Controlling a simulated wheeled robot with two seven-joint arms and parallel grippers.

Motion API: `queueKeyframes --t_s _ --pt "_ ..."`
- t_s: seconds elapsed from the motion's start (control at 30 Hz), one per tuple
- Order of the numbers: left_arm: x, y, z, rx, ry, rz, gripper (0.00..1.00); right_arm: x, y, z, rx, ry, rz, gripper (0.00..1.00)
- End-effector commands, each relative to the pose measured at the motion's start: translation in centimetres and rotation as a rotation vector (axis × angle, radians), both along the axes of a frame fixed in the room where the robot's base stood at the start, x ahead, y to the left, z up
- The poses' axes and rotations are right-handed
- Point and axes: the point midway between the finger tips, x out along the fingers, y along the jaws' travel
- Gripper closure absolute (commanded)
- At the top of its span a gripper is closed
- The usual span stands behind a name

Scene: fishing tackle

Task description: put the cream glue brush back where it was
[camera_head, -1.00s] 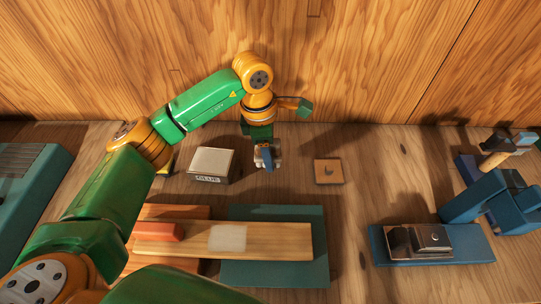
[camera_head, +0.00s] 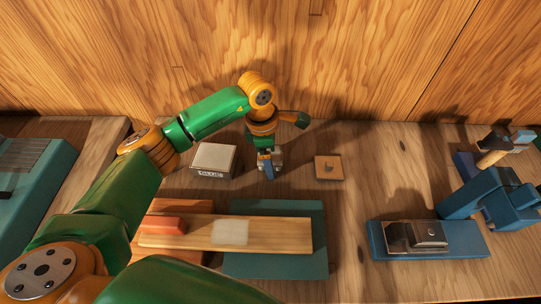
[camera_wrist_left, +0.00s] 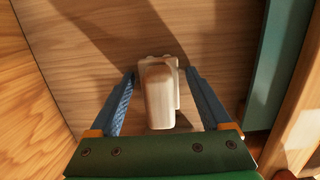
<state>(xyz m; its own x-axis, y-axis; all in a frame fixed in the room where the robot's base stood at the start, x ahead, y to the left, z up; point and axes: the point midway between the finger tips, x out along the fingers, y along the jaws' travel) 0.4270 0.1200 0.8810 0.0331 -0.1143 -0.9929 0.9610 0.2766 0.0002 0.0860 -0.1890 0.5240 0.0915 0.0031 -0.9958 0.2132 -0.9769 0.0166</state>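The cream glue brush (camera_wrist_left: 160,92) shows in the left wrist view as a pale, rounded block-like shape between the two blue fingers of my left gripper (camera_wrist_left: 160,78). A narrow gap shows on each side of it, so the fingers are open around it and do not look closed on it. In the head view my left gripper (camera_head: 268,170) points down at the bench beside the glue box (camera_head: 213,158), and mostly hides the brush. I cannot tell how the brush's lower end rests. My right gripper is not in view.
A small square wooden block with a dark knob (camera_head: 328,168) lies right of the gripper. In front are a teal mat (camera_head: 275,265) and a long wooden board (camera_head: 285,236). A blue vise-like tool (camera_head: 485,205) stands at the right. The wooden wall rises behind.

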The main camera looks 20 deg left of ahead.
Motion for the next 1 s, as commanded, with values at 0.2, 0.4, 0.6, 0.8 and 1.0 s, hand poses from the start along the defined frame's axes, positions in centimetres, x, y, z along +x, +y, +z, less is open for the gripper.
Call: queueKeyframes --t_s 0.2,0.4,0.6,0.8,1.0 --pt "0.1 0.2 2.2 -0.001 -0.007 0.000 0.18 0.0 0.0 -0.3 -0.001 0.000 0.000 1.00" --pt "-0.1 0.8 7.5 -0.001 -0.008 0.001 0.18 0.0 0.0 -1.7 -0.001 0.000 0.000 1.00" --pt "-0.3 1.3 11.5 -0.001 -0.003 0.001 0.18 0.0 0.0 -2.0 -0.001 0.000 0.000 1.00" --pt "-0.4 1.4 12.3 -0.001 0.000 0.000 0.18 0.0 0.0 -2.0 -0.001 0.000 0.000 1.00" --pt "-0.4 1.4 12.3 -0.001 0.000 0.000 0.18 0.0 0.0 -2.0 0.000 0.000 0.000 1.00"
